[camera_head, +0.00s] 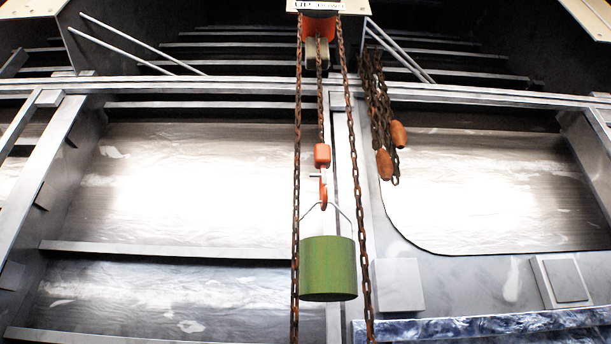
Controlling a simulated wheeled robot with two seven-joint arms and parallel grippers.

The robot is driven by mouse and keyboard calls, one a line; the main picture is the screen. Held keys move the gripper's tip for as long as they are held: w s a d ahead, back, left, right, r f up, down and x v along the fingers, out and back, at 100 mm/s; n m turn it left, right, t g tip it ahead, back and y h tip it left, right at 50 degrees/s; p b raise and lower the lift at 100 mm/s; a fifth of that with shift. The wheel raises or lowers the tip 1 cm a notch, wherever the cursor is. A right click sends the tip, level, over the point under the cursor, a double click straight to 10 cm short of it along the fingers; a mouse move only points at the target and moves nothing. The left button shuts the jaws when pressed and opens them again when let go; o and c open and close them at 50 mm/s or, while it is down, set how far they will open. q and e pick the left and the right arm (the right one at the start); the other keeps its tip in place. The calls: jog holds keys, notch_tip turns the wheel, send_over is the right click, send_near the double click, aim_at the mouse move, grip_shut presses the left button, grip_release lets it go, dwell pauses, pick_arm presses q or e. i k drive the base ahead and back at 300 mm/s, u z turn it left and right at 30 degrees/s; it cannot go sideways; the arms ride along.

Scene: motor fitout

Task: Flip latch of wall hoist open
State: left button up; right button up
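The wall hoist (319,26) hangs at the top middle, an orange body with a chain wheel under an "UP / DOWN" label. Two long rusty chains run down from it, one on the left (297,170) and one on the right (352,150). A middle chain carries an orange block (322,156) with an orange hook (323,192). A small grey piece, perhaps the latch (314,176), sticks out to the left of the hook's top; whether it is open or shut is too small to tell. A green bucket (328,269) hangs by its wire handle at the hook. Neither gripper shows.
A bundle of loose chain (378,110) with orange-brown end pieces (398,134) hangs right of the hoist. Behind is a grey metal wall with ribs and panels (190,180). A blue marbled ledge (480,327) lies at the lower right.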

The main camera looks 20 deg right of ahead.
aim_at(323, 174)
jog(key=u, duration=0.05)
jog(key=k, duration=0.8)
jog(key=u, duration=0.8)
jog(key=i, duration=1.85)
jog(key=z, duration=2.95)
